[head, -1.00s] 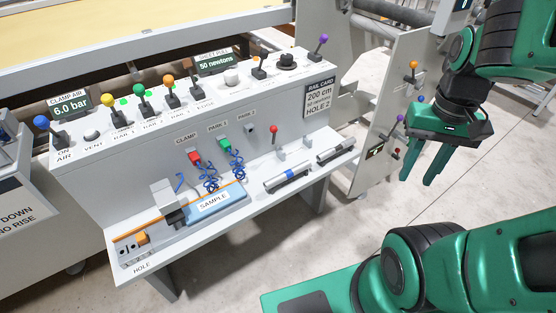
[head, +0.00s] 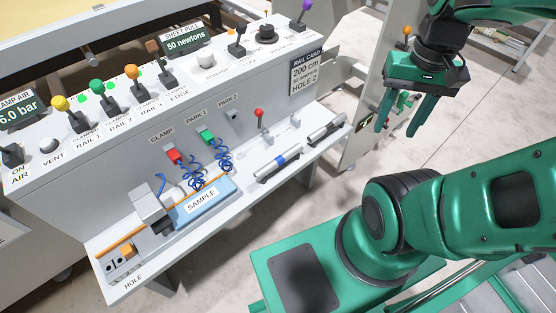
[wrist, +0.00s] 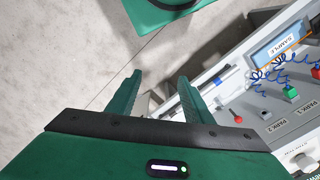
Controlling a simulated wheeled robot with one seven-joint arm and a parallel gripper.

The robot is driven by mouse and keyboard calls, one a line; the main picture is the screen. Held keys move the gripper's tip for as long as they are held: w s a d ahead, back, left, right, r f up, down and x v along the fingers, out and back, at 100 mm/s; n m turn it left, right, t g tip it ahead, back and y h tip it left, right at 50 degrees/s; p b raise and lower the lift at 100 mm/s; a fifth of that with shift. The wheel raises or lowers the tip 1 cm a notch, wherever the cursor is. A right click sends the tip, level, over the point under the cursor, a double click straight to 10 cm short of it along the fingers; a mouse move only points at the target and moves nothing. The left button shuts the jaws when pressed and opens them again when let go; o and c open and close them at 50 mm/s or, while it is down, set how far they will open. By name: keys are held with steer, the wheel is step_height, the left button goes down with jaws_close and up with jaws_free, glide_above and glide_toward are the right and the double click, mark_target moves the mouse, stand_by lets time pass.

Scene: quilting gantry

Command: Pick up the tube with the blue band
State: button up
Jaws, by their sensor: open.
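The tube with the blue band (head: 279,163) lies on the shelf along the front of the grey console, in the head view. It is silver with dark ends and a blue ring at its middle. A second tube (head: 327,129) with a dark band lies to its right and farther back. My gripper (head: 397,130) is open and empty, pointing down to the right of both tubes and apart from them.
On the console are a red-tipped lever (head: 259,114) behind the tubes, a blue SAMPLE pad (head: 222,187) and coiled blue hoses (head: 193,172) to the left. Levers line the upper panel. Bare floor (head: 352,178) lies below my gripper and in front of the shelf.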

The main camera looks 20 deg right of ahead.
steer(key=w+a+f+m, duration=0.1)
steer(key=w+f, duration=0.2)
steer(key=w, duration=0.5)
steer(key=m+y, duration=0.2)
steer(key=m, duration=0.5)
glide_toward(279, 158)
steer(key=shift+g, duration=0.3)
steer(key=f, duration=0.4)
steer(key=shift+w+a, duration=0.3)
steer(key=shift+s+a+f, duration=0.1)
steer(key=shift+a+f, duration=0.1)
steer(key=shift+f, duration=0.65)
steer(key=shift+s+a+f, duration=0.1)
steer(key=shift+a+f, duration=0.05)
steer(key=shift+f, duration=0.75)
steer(key=shift+s+a+f, duration=0.1)
steer(key=shift+a+f, duration=0.1)
steer(key=shift+f, duration=0.65)
steer(key=shift+c, duration=0.5)
jaws_close()
steer(key=shift+w, duration=0.1)
